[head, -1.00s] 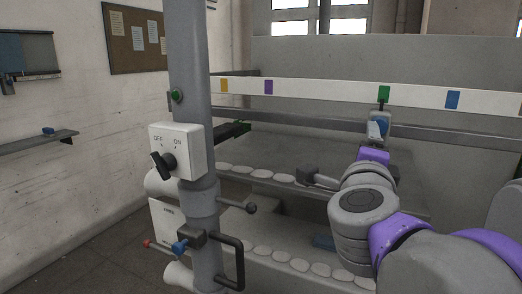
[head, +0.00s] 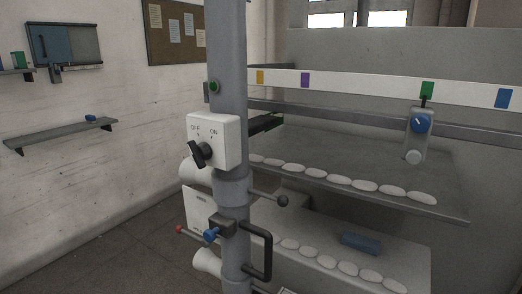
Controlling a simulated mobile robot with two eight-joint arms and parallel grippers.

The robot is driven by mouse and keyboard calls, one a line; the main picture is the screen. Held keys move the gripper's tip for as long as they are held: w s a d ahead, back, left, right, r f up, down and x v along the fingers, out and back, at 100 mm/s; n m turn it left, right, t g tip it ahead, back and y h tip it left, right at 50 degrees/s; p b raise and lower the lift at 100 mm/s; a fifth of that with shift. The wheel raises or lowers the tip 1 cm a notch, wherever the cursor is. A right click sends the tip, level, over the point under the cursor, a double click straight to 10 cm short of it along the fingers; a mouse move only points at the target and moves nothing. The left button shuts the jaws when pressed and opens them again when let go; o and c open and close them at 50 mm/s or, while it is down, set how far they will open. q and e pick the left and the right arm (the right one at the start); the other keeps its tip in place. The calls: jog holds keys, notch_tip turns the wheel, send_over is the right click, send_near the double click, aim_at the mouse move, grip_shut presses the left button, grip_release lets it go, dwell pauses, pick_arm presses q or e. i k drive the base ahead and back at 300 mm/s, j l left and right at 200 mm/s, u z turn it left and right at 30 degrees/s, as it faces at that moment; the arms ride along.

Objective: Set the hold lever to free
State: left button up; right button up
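A white plate (head: 199,212) with small print is on the left side of the grey column (head: 231,205); its upper word seems to read FREE, and its lower word is too small to read. A thin lever with a red tip (head: 179,229) sticks out left across the plate's lower part, beside the lower word. It seems to come from a dark block on the column with a blue knob (head: 211,235). I cannot tell for certain that this is the hold lever. Neither gripper is in view.
A white OFF/ON switch box (head: 225,147) is above the plate, its black knob turned toward OFF. A dark loop handle (head: 267,252) is on the column's right. Shelves with white discs (head: 365,186) stand behind. Floor at left is clear.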

aim_at(179, 228)
jog(key=u, duration=1.75)
jog(key=i+j+u, duration=0.2)
jog(key=u, duration=0.2)
jog(key=i+j+u, duration=0.1)
jog(key=i+u, duration=0.3)
jog(key=i+l+z, duration=0.1)
jog(key=i+z, duration=0.6)
jog(key=i, duration=0.2)
jog(key=i+j+z, duration=0.2)
jog(key=i+z, duration=0.15)
jog(key=i+l+z, duration=0.1)
jog(key=i+z, duration=0.7)
jog(key=i, duration=0.15)
jog(key=i+j+z, duration=0.2)
jog(key=i+z, duration=1)
jog(key=i+j+z, duration=0.2)
jog(key=z, duration=0.2)
jog(key=i+z, duration=0.1)
jog(key=z, duration=1.7)
